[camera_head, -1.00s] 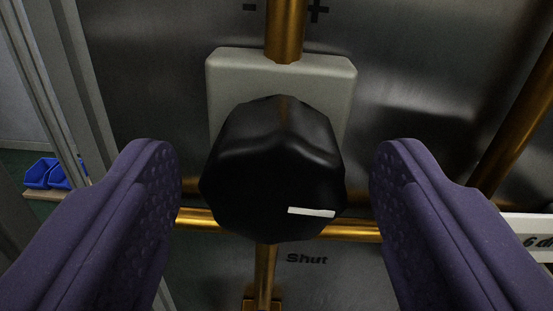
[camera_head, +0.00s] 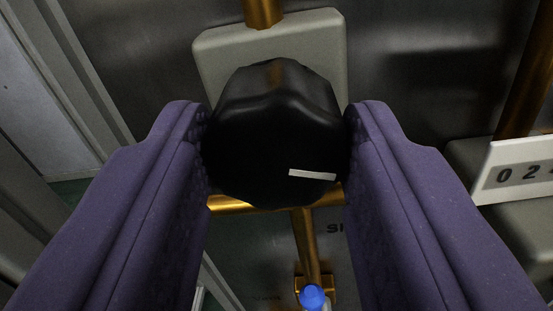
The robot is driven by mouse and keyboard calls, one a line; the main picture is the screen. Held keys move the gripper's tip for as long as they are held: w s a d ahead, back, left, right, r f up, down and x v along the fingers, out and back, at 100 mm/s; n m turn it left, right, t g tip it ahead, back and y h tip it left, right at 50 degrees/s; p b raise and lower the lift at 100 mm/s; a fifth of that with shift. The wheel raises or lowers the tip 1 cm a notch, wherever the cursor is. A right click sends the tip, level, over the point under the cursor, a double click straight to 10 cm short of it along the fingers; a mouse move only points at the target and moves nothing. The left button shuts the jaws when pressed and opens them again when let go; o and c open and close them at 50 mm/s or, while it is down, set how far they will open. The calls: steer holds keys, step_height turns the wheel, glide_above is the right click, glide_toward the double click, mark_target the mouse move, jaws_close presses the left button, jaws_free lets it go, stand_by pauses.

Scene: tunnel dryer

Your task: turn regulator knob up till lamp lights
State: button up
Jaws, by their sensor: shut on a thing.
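The black regulator knob (camera_head: 275,130) sits in front of a pale grey block on the metal panel. A white pointer mark on its face lies to the lower right of its middle, nearly level. My gripper (camera_head: 277,140) is shut on the knob, with one purple finger pressed against its left side and one against its right. A blue rounded piece (camera_head: 312,297) shows at the bottom edge; I cannot tell whether it is the lamp. No lit lamp shows.
The pale block (camera_head: 315,40) is behind the knob. Copper pipes (camera_head: 305,240) run above, below and across behind it. A white number plate (camera_head: 515,170) stands at the right, beside a copper pipe. A grey frame edge runs along the left.

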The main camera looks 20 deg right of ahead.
steer(key=o, duration=1.1)
steer(key=shift+c, duration=0.2)
steer(key=shift+s, duration=0.1)
steer(key=v, duration=0.7)
steer(key=shift+s+a, duration=0.2)
steer(key=shift+s, duration=0.05)
